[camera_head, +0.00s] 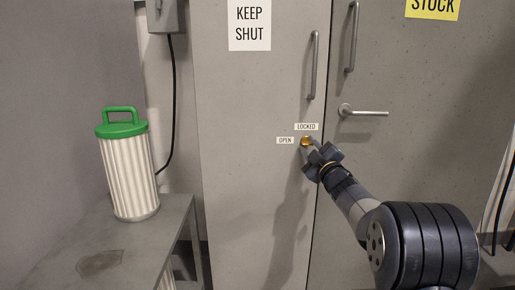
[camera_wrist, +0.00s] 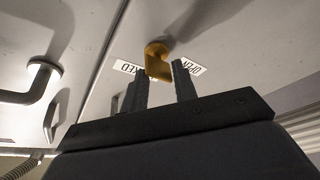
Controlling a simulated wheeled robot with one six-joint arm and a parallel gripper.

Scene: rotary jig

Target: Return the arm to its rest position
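A small brass knob (camera_head: 306,141) sits on the grey cabinet door, with a LOCKED label (camera_head: 306,127) above it and an OPEN label (camera_head: 286,140) to its left. My gripper (camera_head: 313,152) is right at the knob, reaching in from the lower right. In the wrist view, the brass knob (camera_wrist: 158,62) shows just beyond and between the two dark fingertips of my gripper (camera_wrist: 159,70). The fingers stand apart, with nothing visibly clamped between them; contact with the knob is hard to judge. Which label the knob points to is unclear.
Long door handles (camera_head: 313,65) and a lever handle (camera_head: 362,112) stick out near my arm. A white pleated filter with a green cap (camera_head: 128,170) stands on a grey bench (camera_head: 62,245) at left.

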